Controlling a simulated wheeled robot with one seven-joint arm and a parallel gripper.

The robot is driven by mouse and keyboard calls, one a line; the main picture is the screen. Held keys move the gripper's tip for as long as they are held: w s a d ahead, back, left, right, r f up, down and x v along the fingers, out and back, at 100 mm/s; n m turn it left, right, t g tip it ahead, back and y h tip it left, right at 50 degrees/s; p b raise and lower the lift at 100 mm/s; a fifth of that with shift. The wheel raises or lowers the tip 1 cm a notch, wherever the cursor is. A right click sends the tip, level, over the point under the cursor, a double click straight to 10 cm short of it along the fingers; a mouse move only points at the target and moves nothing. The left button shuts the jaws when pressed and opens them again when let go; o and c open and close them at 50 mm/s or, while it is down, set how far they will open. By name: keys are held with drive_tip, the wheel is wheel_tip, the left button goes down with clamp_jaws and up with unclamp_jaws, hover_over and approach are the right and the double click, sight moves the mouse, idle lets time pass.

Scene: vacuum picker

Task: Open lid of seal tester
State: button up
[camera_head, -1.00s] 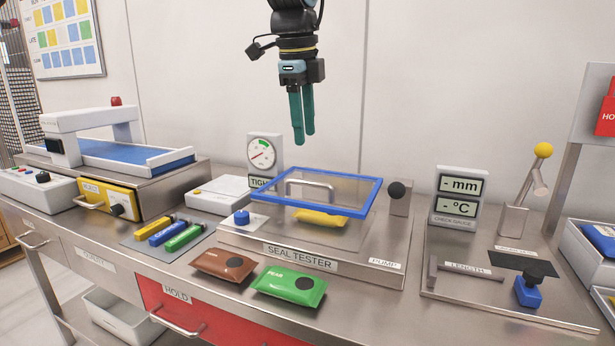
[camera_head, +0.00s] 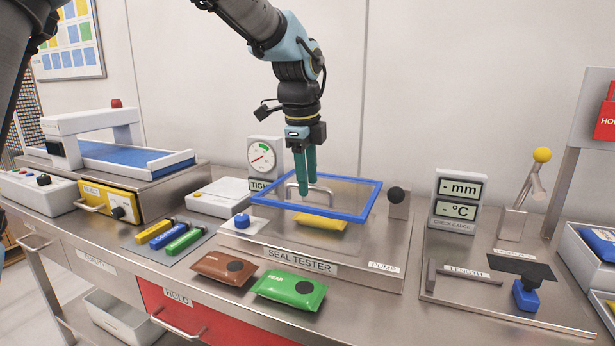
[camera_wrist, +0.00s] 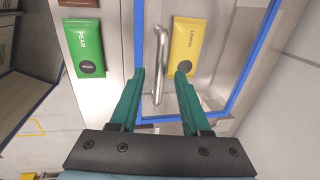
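The seal tester (camera_head: 290,262) stands mid-bench. Its clear lid with a blue frame (camera_head: 345,212) lies above the base, with a yellow pouch (camera_head: 320,221) seen beneath it. A metal bar handle (camera_head: 322,189) stands on the lid. My gripper (camera_head: 305,190) points down at the handle's left part. In the wrist view, my gripper (camera_wrist: 158,76) is open, and the handle (camera_wrist: 158,60) shows between its two green fingers. No contact with the handle is clear. The yellow pouch marked lemon (camera_wrist: 188,46) lies to the right of the handle there.
A brown pouch (camera_head: 222,266) and a green pouch (camera_head: 288,288) lie in front of the tester. A dial gauge (camera_head: 263,157) stands behind it on the left. A post with a black knob (camera_head: 397,196) is at its right. A check gauge (camera_head: 458,200) stands farther right.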

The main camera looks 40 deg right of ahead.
clamp_jaws()
drive_tip(key=shift+r, duration=0.1)
idle(1.2)
